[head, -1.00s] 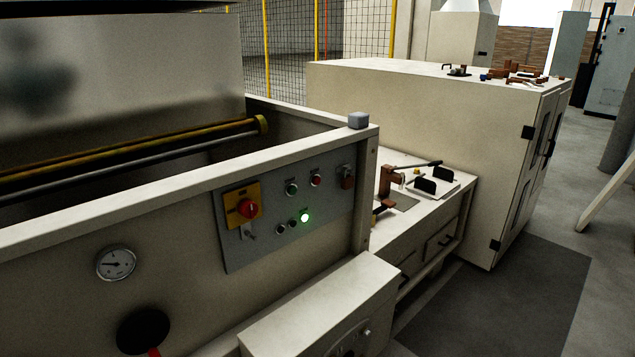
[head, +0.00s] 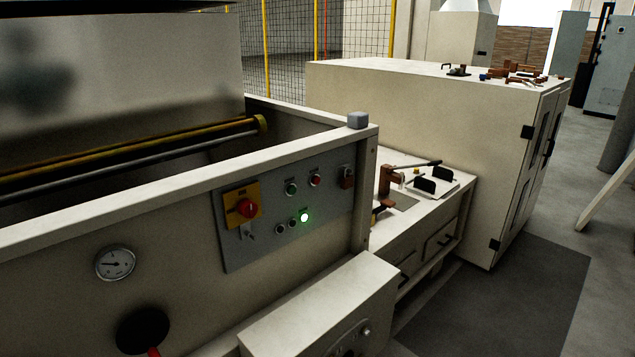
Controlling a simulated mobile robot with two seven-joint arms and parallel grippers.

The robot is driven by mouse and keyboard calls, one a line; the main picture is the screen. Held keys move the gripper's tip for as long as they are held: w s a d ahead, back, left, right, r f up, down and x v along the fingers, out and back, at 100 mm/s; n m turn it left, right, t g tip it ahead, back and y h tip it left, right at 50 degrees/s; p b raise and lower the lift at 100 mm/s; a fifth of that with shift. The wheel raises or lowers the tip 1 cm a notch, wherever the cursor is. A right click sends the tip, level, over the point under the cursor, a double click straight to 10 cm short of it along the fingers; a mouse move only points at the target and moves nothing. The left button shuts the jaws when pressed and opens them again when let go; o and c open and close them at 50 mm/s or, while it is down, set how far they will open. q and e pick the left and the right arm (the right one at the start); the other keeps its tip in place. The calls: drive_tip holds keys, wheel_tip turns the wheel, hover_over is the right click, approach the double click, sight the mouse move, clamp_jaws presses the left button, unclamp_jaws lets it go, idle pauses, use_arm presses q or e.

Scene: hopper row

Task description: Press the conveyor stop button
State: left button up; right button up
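A grey control panel (head: 270,245) is set on the front wall of the cream machine, right of the middle of that wall. On it are a green button (head: 291,189) and, just right of it, a red button (head: 315,180). A red rotary switch (head: 247,208) sits on a yellow plate at the panel's left. A lamp (head: 304,217) glows green below the buttons. Labels are too small to read, so I cannot tell which control is the conveyor stop. Neither of my grippers is in view.
A gauge (head: 115,263) and a black round part (head: 143,331) are on the wall at lower left. A cream box (head: 320,310) juts out below the panel. A workbench (head: 425,215) and a large cabinet (head: 430,110) stand to the right. Floor (head: 500,310) is clear at lower right.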

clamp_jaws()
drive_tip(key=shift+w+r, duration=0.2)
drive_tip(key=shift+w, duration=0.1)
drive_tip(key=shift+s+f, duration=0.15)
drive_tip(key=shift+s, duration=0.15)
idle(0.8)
